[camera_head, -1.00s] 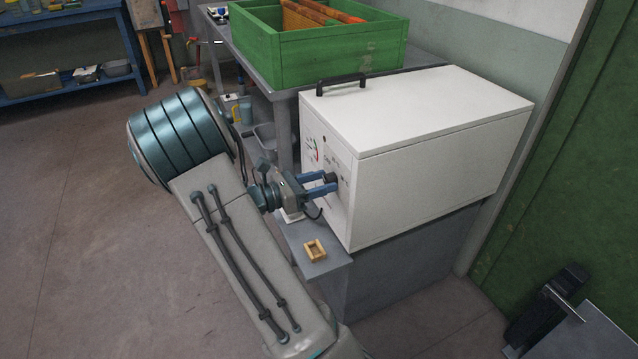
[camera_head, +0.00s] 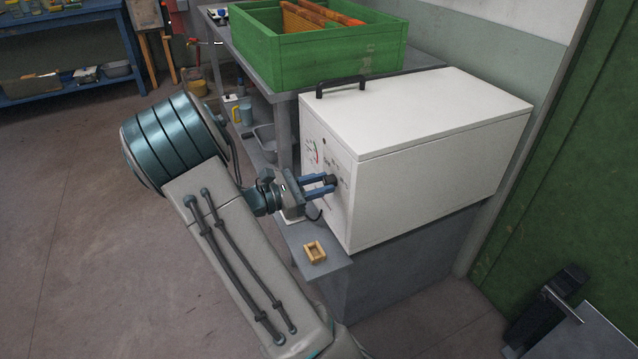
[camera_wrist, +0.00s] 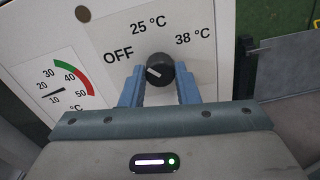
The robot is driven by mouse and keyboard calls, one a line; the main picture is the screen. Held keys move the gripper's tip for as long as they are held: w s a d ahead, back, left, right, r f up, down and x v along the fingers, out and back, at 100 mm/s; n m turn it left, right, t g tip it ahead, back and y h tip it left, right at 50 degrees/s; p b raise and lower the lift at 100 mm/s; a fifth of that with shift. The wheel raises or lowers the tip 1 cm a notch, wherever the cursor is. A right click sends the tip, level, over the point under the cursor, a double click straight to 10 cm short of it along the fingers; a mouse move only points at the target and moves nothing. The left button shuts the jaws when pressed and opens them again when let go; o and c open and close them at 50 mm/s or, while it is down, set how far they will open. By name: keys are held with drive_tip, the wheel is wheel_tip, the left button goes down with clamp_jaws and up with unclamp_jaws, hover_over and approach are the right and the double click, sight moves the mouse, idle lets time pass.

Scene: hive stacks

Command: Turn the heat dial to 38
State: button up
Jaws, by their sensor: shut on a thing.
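The heat dial (camera_wrist: 158,70) is a round black knob with a white pointer line, on the front of a white cabinet (camera_head: 440,165). In the wrist view the pointer slants up and left, towards the OFF label (camera_wrist: 118,55). The 25 °C label (camera_wrist: 148,25) is above the knob and the 38 °C label (camera_wrist: 195,37) is up and right of it. My gripper (camera_wrist: 160,73) has its two blue fingers on opposite sides of the knob, shut on it. In the head view my gripper (camera_head: 322,187) reaches the cabinet's front from the left; the dial's markings are too small to read there.
A gauge (camera_wrist: 60,92) with a needle near 20 is left of the dial. A small wooden frame (camera_head: 315,252) lies on the grey ledge below. A green crate (camera_head: 335,62) stands on the bench behind. The floor at left is clear.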

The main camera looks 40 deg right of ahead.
drive_tip(key=m, duration=0.4)
drive_tip(key=shift+m, duration=0.3)
drive_tip(key=m+b, duration=0.2)
drive_tip(key=m, duration=0.3)
drive_tip(key=shift+f, duration=0.15)
drive_tip(key=m+b, duration=0.4)
drive_tip(key=m, duration=0.1)
drive_tip(key=shift+m+t, duration=0.3)
drive_tip(key=m+b, duration=0.3)
drive_tip(key=m, duration=0.1)
drive_tip(key=shift+m, duration=0.3)
drive_tip(key=o, duration=1)
drive_tip(key=shift+a+r, duration=0.15)
drive_tip(key=shift+r, duration=0.05)
